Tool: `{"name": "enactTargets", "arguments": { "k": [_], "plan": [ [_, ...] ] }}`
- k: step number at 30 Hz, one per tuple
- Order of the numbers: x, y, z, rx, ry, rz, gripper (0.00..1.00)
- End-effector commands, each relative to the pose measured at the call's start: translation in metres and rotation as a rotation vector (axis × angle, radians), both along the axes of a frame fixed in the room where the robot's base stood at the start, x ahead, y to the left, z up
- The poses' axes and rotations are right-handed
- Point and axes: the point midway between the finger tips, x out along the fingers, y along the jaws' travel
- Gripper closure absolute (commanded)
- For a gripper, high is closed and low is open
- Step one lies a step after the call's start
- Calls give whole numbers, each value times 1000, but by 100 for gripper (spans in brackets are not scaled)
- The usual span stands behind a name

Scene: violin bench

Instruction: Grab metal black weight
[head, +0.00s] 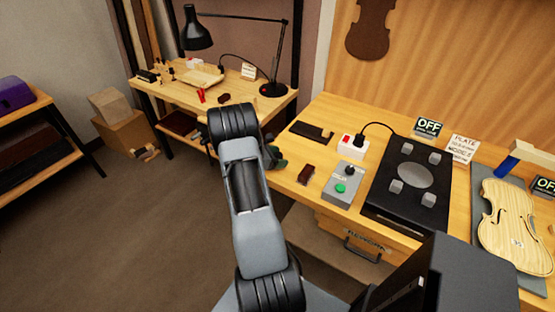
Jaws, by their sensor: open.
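A flat black piece (311,132) lies on the near wooden bench, at its left end; it may be the metal black weight, but I cannot tell for sure. My arm rises from the bottom centre and bends at its upper joint. My gripper (275,158) shows partly behind the arm, small and dark, at the left edge of the bench. It is open, with nothing seen in it. It is left of and a little below the black piece in the picture, apart from it.
A dark brown block (306,174), a grey box with a green button (343,184), a white switch box (353,146) and a black plate device (408,190) stand on the bench. A violin plate (514,220) lies at right. A desk with a lamp (196,30) stands behind.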

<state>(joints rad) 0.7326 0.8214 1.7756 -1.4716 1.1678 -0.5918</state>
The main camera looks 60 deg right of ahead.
Motion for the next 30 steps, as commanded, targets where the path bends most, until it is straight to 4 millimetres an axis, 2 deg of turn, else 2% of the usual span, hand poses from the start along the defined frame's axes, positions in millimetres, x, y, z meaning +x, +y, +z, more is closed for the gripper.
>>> {"name": "enactTargets", "arguments": {
  "k": [2,21,30],
  "plan": [
    [0,0,0,0,0,0,32],
    [0,0,0,0,0,0,93],
    [0,0,3,-2,-1,-1,95]
  ]
}}
